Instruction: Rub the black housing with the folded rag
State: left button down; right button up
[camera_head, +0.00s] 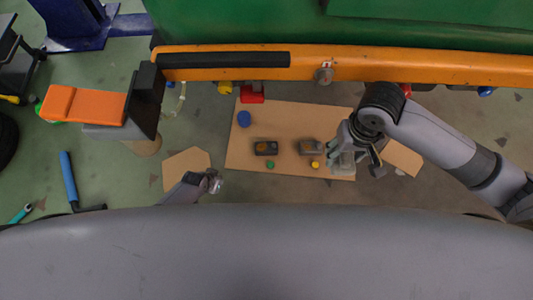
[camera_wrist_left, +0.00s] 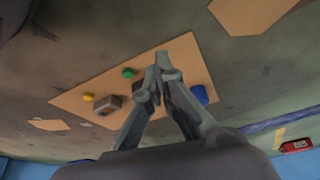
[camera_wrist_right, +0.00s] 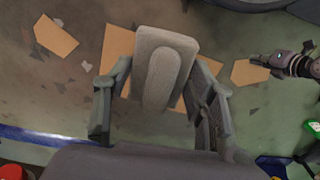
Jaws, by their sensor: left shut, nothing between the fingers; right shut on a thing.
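The folded rag (camera_wrist_right: 163,72), a grey-beige pad with a raised oval, is between the fingers of my right gripper (camera_wrist_right: 160,105). In the head view the right gripper (camera_head: 355,158) holds the rag (camera_head: 342,162) over the right end of a cardboard sheet (camera_head: 290,115). The black housing (camera_head: 265,148), a dark block with a brownish round patch, lies left of it on the sheet, apart from the rag. My left gripper (camera_head: 214,182) is shut and empty, left of the sheet; its fingertips (camera_wrist_left: 163,65) meet in the left wrist view, where they hide part of the sheet.
A grey block with a brown patch (camera_head: 310,147) lies between housing and rag. Blue (camera_head: 244,119), green (camera_head: 271,165) and yellow (camera_head: 315,164) round pieces lie on the sheet. An orange beam (camera_head: 430,67) crosses behind. An orange-topped object (camera_head: 85,105) stands left.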

pick_arm(q)
jog(key=shift+w+d+f+m+g+h+b, duration=0.1)
jog(key=shift+w+d+f+m+h+b, duration=0.45)
jog(key=shift+w+d+f+m+b, duration=2.8)
jog(key=shift+w+d+r+n+g+h+b, duration=0.1)
jog(key=shift+w+d+r+n+h+b, duration=0.65)
jog(key=shift+w+b, duration=5.65)
jog(key=shift+w+d+f+m+g+h+b, duration=0.25)
jog(key=shift+w+d+f+m+b, duration=1.7)
jog(key=shift+b, duration=6.6)
jog(key=n+b, duration=0.2)
jog(key=b, duration=0.3)
send_over(260, 145)
jog(key=s+a, duration=0.1)
jog(key=a, duration=0.1)
jog(key=shift+m, duration=0.25)
notch_tip(260, 145, down, 4)
jog(key=shift+d+f, duration=0.1)
jog(key=shift+d, duration=0.05)
jog(key=shift+f+b, duration=0.55)
jog(key=shift+f, duration=0.4)
jog(key=shift+r, duration=0.1)
